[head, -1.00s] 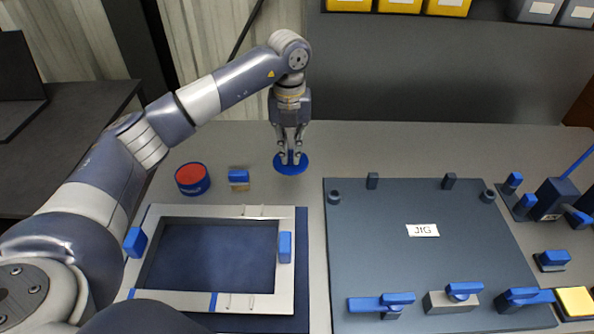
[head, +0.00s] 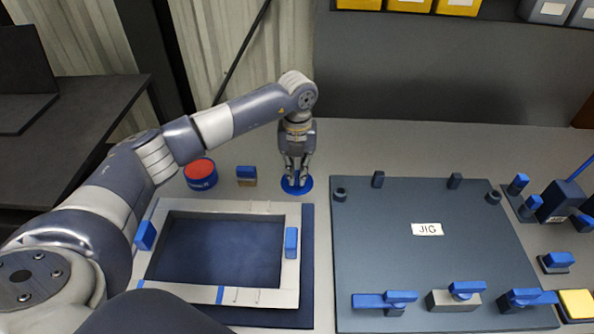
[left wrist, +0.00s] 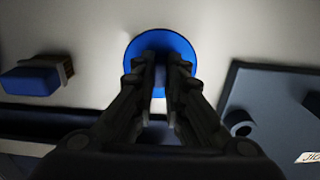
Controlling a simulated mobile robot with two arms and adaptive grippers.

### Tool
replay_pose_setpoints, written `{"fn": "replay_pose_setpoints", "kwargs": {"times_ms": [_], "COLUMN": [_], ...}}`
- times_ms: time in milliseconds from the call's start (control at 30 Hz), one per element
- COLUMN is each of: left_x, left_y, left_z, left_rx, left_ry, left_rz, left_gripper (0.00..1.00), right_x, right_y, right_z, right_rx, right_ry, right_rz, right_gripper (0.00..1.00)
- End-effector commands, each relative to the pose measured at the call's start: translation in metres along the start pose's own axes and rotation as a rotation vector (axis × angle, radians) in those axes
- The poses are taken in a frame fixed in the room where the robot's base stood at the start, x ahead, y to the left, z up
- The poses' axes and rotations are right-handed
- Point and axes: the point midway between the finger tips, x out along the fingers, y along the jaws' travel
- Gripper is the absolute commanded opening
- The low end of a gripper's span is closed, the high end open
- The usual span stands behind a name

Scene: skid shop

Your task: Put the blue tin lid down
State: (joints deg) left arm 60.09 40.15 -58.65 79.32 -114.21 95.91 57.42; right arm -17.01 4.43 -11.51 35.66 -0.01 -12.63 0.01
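The blue tin lid (head: 306,187) is a round blue disc, flat side down, at or just above the grey bench behind the gap between frame and jig. My left gripper (head: 297,182) points straight down over it, with its fingers close together at the lid's middle. In the left wrist view the lid (left wrist: 161,42) lies beyond the fingers, and a small lighter blue part shows between the fingertips (left wrist: 160,78). I cannot tell for sure whether the lid touches the bench. The blue tin (head: 203,183) with a red top stands to the left. My right gripper is out of view.
A small brush-like block with a blue top (head: 246,173) stands between tin and lid. A pale frame (head: 230,208) with blue handles lies in front. The jig plate (head: 400,250) with clamps and pegs is at the right. Bare bench lies behind the lid.

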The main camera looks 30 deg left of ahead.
Motion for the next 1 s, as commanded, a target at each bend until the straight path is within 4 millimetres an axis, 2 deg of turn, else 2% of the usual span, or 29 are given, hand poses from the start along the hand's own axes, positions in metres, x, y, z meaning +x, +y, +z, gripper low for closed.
{"fn": "replay_pose_setpoints", "kwargs": {"times_ms": [33, 67, 100, 367, 533, 667, 1000], "left_x": [0.0, 0.0, 0.0, 0.0, -0.009, -0.031, -0.101], "left_y": [0.0, 0.0, 0.0, 0.0, 0.0, -0.001, 0.0], "left_z": [0.0, 0.0, 0.0, 0.0, 0.001, 0.001, 0.001], "left_rx": [0.0, 0.0, 0.0, 0.0, 0.0, 0.0, 0.0], "left_ry": [0.001, 0.001, 0.001, 0.001, -0.001, -0.005, -0.003], "left_rz": [0.0, 0.0, 0.0, 0.0, -0.001, -0.003, -0.001], "left_gripper": [0.22, 0.29, 0.31, 0.31, 0.31, 0.31, 0.31], "right_x": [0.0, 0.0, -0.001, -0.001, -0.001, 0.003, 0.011], "right_y": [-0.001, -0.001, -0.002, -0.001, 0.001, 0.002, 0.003], "right_z": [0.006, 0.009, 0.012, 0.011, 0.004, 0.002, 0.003], "right_rx": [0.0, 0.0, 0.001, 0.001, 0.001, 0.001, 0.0], "right_ry": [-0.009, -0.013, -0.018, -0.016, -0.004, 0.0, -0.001], "right_rz": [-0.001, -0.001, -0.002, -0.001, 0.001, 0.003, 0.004], "right_gripper": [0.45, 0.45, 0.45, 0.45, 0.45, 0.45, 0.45]}}
